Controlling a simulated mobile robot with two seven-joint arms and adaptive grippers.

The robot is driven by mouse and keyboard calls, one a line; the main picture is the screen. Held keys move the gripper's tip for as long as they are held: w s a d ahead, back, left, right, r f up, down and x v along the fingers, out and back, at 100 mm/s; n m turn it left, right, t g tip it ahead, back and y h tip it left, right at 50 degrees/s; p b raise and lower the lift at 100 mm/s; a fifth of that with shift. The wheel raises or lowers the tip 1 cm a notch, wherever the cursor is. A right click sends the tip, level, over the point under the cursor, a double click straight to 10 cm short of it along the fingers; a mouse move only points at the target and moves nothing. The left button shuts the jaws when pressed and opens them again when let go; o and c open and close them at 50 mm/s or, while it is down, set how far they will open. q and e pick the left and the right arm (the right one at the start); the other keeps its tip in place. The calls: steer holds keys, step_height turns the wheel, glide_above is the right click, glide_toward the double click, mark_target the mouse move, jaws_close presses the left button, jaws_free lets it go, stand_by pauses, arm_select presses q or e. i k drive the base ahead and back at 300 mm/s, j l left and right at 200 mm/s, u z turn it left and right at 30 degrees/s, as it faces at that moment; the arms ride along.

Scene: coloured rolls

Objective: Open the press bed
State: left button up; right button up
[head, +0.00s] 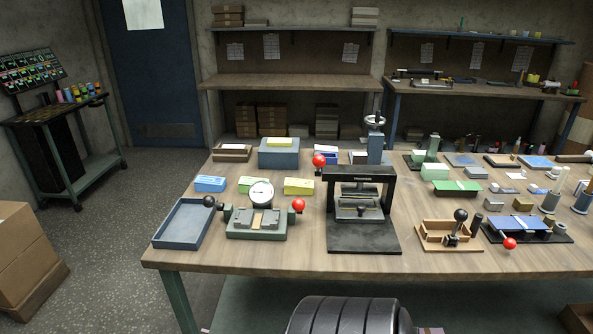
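A black press (361,178) with a dark base plate stands on the workbench at the middle front. Neither gripper is in view.
The wooden bench (300,255) has a clear front strip. A blue-grey tray (184,224) lies at the left, a wooden fixture (435,234) with a black ball lever right of the press, and a blue-topped device (519,224) beyond. Small boxes and tools crowd the back and right.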

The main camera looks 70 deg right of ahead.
mark_target(347, 209)
steer(key=z, duration=2.05)
